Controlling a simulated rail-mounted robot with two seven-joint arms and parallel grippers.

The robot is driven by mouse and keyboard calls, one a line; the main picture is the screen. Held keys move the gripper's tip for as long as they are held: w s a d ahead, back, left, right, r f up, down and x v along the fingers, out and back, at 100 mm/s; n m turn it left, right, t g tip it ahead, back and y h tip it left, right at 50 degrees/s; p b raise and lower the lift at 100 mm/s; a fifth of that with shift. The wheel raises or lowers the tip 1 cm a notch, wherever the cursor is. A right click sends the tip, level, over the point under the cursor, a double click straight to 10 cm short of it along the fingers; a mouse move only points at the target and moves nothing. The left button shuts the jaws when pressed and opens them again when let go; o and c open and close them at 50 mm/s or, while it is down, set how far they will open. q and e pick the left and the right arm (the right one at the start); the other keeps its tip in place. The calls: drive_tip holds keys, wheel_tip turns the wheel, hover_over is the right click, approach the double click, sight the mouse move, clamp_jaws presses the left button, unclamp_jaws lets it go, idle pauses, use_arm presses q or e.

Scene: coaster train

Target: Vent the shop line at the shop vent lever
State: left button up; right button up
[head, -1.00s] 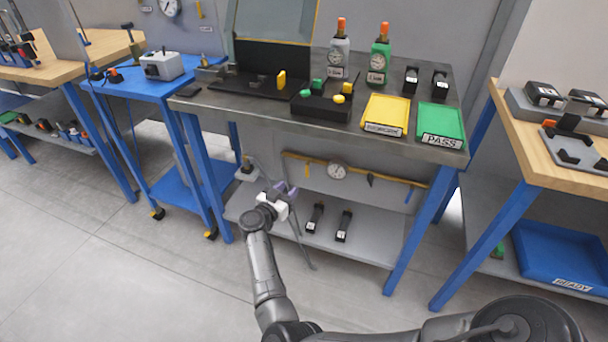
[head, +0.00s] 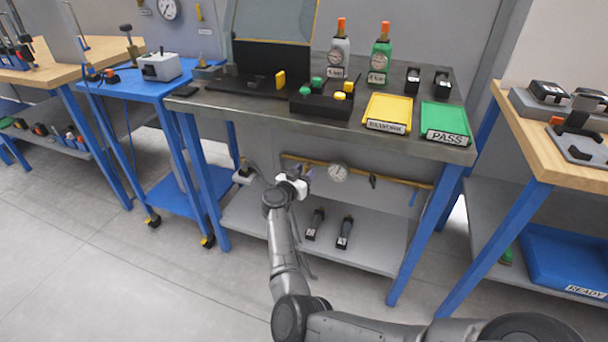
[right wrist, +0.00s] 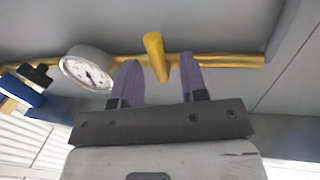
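A yellow lever (right wrist: 154,48) stands out from the yellow pipe (right wrist: 225,61) in the right wrist view. It appears between the fingertips of my right gripper (right wrist: 159,68), with visible gaps on both sides. The purple fingers are apart and hold nothing; whether the lever is inside their reach or just beyond it is unclear. In the head view my right gripper (head: 303,180) is under the steel bench, in front of the pipe (head: 400,180), and hides the lever. A round white gauge (head: 338,172) sits on the pipe to its right; it also shows in the wrist view (right wrist: 88,70). My left gripper is out of view.
The steel bench top (head: 240,108) overhangs the pipe. Blue bench legs (head: 412,240) stand at either side.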

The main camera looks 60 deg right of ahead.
clamp_jaws()
idle(0.3)
